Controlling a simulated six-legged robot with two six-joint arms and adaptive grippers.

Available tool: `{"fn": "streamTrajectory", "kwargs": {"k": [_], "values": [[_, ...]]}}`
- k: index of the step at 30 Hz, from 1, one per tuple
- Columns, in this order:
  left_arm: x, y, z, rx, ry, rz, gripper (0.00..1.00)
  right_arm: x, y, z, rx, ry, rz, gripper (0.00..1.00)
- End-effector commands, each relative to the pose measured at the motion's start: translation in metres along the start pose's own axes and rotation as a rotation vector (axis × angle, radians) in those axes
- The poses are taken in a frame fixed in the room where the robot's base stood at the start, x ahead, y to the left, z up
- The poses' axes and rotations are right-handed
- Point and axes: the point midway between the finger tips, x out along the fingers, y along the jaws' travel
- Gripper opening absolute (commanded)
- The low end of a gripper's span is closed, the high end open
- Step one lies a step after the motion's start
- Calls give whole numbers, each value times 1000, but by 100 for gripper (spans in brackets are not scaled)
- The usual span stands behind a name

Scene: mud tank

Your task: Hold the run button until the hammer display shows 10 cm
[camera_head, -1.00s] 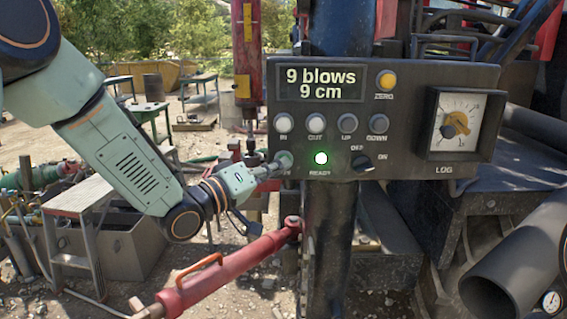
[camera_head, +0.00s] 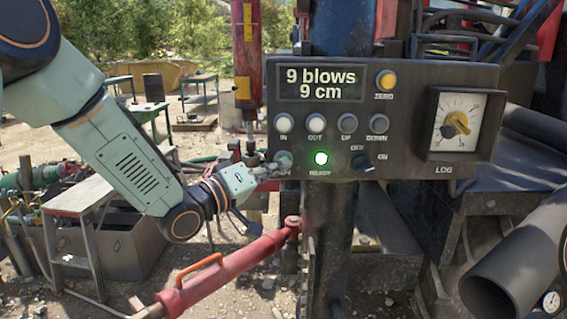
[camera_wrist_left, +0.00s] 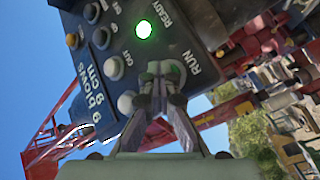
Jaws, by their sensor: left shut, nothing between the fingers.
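The dark control box (camera_head: 440,168) carries a hammer display (camera_head: 320,84) that reads 9 blows, 9 cm. The run button (camera_head: 284,160) is at the box's lower left corner, partly covered by my gripper. My left gripper (camera_head: 270,168) is shut and empty, with its fingertips at the run button. In the left wrist view the shut fingertips (camera_wrist_left: 162,70) meet the button beside the RUN label (camera_wrist_left: 168,73). Whether the button is pressed in cannot be told. The green ready light (camera_head: 320,158) is lit. My right gripper is not in view.
The IN button (camera_head: 284,123), OUT button (camera_head: 316,123), on/off switch (camera_head: 364,163) and LOG dial (camera_head: 455,123) share the panel. A red cylinder (camera_head: 225,273) slants below my gripper. A grey pipe (camera_head: 515,265) lies at the right.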

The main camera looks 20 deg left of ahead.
Motion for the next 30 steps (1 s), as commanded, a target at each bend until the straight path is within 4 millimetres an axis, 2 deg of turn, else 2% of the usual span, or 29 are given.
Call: {"fn": "streamTrajectory", "kwargs": {"k": [30], "values": [[-14,13,13,-1,0,0,0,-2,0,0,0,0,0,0]]}}
